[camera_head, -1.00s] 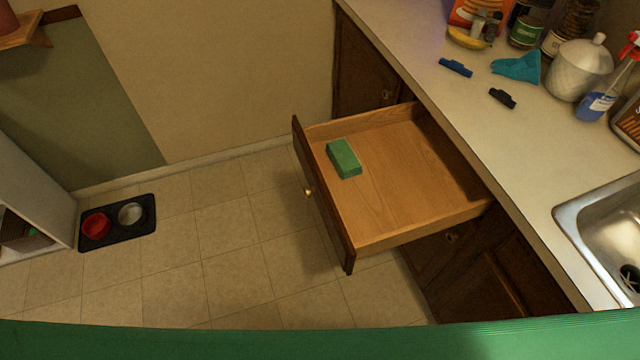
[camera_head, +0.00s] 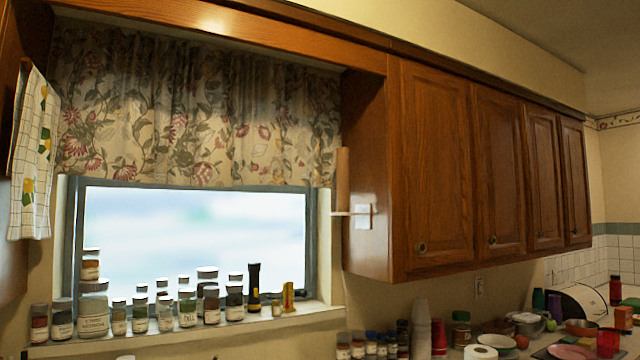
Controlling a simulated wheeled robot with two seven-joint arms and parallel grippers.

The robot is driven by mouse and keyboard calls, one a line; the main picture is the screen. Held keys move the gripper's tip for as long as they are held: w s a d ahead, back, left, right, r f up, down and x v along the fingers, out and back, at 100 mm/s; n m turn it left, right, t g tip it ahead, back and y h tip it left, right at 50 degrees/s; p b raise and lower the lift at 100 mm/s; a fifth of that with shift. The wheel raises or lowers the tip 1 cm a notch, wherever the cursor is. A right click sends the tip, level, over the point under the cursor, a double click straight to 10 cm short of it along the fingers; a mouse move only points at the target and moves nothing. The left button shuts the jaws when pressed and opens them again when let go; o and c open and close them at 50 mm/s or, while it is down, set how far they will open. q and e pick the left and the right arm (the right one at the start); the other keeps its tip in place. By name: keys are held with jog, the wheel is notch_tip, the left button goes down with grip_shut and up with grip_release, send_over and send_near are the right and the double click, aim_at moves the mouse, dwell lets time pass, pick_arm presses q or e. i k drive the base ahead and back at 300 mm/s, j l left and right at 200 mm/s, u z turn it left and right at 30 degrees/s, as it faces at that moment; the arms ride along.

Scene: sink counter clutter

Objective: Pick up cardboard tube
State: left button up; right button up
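A tan upright tube (camera_head: 342,178), which looks like the cardboard tube, stands on a small holder (camera_head: 352,211) at the left side of the wall cabinet, by the window's right edge. Its lower end meets the holder; I cannot tell how it is fixed there. Neither of my grippers is in view.
Wooden wall cabinets (camera_head: 435,165) run to the right, doors shut. Several jars (camera_head: 187,307), a dark flashlight (camera_head: 254,287) and a yellow item (camera_head: 288,297) line the window sill.

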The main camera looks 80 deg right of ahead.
aim_at(342, 153)
jog(key=z, duration=2.9)
jog(key=i+l, duration=0.15)
jog(key=i+l+u, duration=0.5)
jog(key=u, duration=0.25)
